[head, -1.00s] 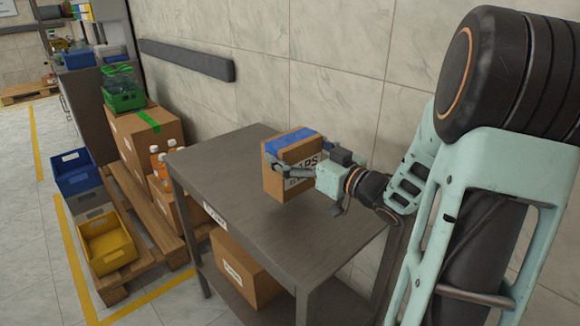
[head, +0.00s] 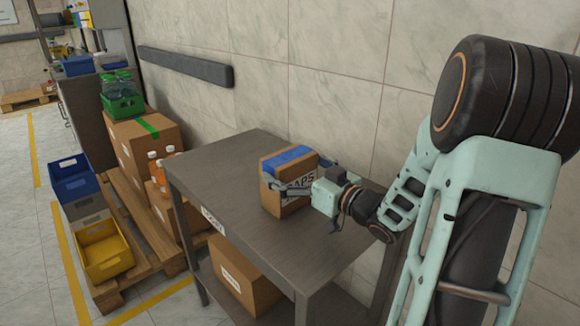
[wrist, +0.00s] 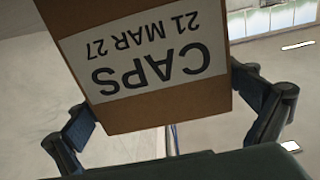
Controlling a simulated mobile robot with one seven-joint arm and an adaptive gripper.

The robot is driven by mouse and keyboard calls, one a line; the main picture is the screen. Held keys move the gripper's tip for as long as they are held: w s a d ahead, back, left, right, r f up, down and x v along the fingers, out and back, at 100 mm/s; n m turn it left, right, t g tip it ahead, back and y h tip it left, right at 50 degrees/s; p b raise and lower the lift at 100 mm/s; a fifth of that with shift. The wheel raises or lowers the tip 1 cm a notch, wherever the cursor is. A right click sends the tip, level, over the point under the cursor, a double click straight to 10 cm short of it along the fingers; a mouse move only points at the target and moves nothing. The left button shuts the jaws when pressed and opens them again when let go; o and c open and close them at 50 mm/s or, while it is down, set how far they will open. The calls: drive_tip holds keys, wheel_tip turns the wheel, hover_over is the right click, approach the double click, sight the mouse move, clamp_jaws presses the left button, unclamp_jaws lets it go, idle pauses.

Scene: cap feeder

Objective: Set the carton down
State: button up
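The carton (head: 271,191) is a brown box with blue tape on top and a white CAPS label. It is upright at the grey metal table (head: 225,185), its base at or just over the top; I cannot tell if it bears fully. My gripper (head: 298,175) reaches in from the right, with a finger on either side of the carton. In the wrist view the carton (wrist: 160,112) fills the middle, its label upside down, and the gripper's fingers (wrist: 165,95) lie against its two side edges. The carton's far side is hidden.
The tabletop is otherwise clear. A second carton (head: 240,275) sits on the shelf below. A tiled wall stands behind the table.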

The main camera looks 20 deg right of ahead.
drive_tip(key=shift+r, duration=0.2)
drive_tip(key=shift+s+d, duration=0.2)
drive_tip(key=shift+s, duration=0.1)
drive_tip(key=p+v, duration=0.2)
drive_tip(key=v, duration=0.9)
drive_tip(key=shift+s+p, duration=0.2)
drive_tip(key=shift+p, duration=0.1)
